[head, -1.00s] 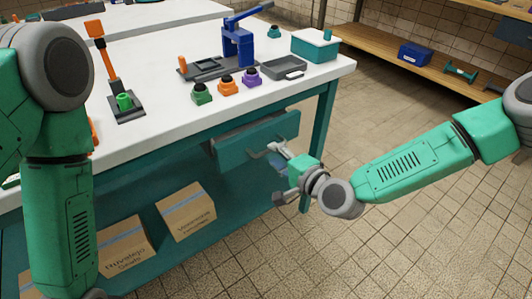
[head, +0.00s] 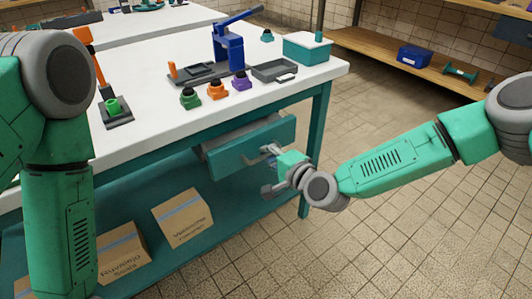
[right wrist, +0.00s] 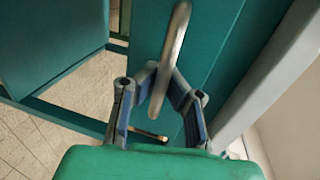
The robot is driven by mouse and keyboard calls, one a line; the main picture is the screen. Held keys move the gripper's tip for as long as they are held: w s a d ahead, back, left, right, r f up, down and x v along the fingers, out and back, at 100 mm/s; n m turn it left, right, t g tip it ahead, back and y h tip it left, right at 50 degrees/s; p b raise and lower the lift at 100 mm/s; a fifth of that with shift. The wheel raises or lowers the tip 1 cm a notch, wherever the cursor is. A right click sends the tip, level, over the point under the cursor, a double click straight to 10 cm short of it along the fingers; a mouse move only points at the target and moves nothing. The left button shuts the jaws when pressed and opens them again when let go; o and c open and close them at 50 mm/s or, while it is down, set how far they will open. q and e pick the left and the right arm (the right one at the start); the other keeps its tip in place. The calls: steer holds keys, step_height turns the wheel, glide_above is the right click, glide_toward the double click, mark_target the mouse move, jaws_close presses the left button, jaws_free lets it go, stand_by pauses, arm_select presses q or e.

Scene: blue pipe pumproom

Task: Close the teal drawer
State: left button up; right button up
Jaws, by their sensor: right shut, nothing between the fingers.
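The teal drawer (head: 235,157) sits under the white worktop and stands partly out, with its grey side showing behind the front. Its metal bar handle (right wrist: 172,55) shows in the right wrist view, running up from between my fingers. My right gripper (head: 267,170) is at the right part of the drawer front. In the right wrist view its fingers (right wrist: 161,76) slant in towards each other beside the handle, and it is shut with nothing held. Whether the fingers touch the handle or drawer front I cannot tell. My left arm comes down at the left; its gripper is out of view.
The teal bench leg (head: 317,150) stands just right of the drawer. Cardboard boxes (head: 183,219) lie on the lower shelf. Buttons, a blue press (head: 228,50), a grey tray (head: 275,71) and a teal box (head: 307,48) stand on the worktop. Tiled floor on the right is free.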

steer(key=o, duration=0.4)
steer(key=shift+a, duration=0.15)
steer(key=shift+o, duration=0.2)
steer(key=shift+a, duration=0.7)
steer(key=shift+s, duration=0.15)
arm_select(q)
steer(key=shift+a+f, duration=0.1)
steer(key=shift+a, duration=0.3)
arm_select(e)
steer(key=v, duration=1.1)
steer(key=shift+s+d, duration=0.3)
steer(key=shift+r, duration=0.1)
